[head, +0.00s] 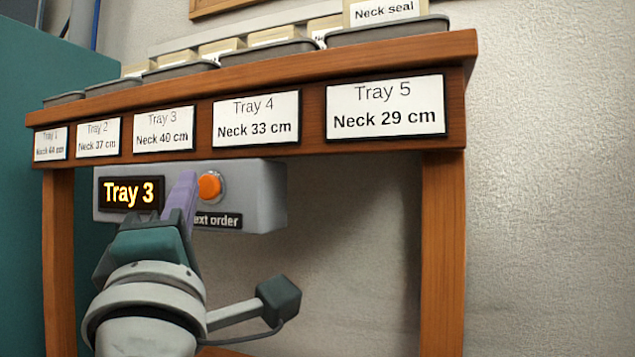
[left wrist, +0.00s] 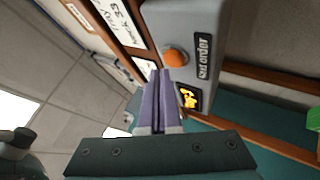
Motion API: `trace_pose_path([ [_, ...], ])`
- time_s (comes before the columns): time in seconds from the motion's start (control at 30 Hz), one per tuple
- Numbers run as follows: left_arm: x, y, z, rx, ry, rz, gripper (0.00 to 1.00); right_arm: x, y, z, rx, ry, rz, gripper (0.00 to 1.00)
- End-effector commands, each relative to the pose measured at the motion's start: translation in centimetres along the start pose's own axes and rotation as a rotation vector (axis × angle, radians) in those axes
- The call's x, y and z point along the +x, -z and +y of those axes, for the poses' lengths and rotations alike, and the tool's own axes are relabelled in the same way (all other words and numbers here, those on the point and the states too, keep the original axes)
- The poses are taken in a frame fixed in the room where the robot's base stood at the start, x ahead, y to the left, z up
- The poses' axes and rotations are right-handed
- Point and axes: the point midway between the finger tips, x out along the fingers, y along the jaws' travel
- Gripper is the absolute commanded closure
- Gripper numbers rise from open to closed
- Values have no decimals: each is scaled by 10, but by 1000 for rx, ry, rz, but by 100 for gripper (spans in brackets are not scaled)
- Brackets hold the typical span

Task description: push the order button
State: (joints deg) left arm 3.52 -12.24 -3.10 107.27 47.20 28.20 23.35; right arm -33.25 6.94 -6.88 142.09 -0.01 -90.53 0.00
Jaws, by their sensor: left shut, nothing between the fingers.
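The orange order button (head: 210,186) sits on the front of a grey box (head: 262,190) under the shelf, above a label ending in "ext order". A lit display (head: 131,193) on the box reads "Tray 3". My left gripper (head: 184,182) is shut and empty, its purple fingers pointing up just left of the button in the head view. In the left wrist view the button (left wrist: 176,57) shows just beyond the fingertips (left wrist: 160,74). I cannot tell whether they touch the box; the button face looks uncovered. My right gripper is not in view.
A wooden shelf (head: 300,165) stands over the box, with labels Tray 1 to Tray 5 on its front edge and grey trays (head: 270,50) on top. Wooden legs (head: 443,250) stand at both sides. A teal panel (head: 50,75) is at the left.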

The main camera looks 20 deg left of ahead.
Motion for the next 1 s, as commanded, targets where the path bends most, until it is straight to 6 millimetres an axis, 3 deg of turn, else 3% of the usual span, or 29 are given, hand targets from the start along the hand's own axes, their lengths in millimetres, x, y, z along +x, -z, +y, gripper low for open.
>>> trace_pose_path([
  [0.37, -2, 2, 2, 0, 0, 0, 100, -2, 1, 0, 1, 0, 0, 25],
  [0.8, -31, 23, 23, 1, 2, 0, 100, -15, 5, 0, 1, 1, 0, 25],
  [1.0, -36, 26, 26, -1, 0, 1, 100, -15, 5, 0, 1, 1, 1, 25],
])
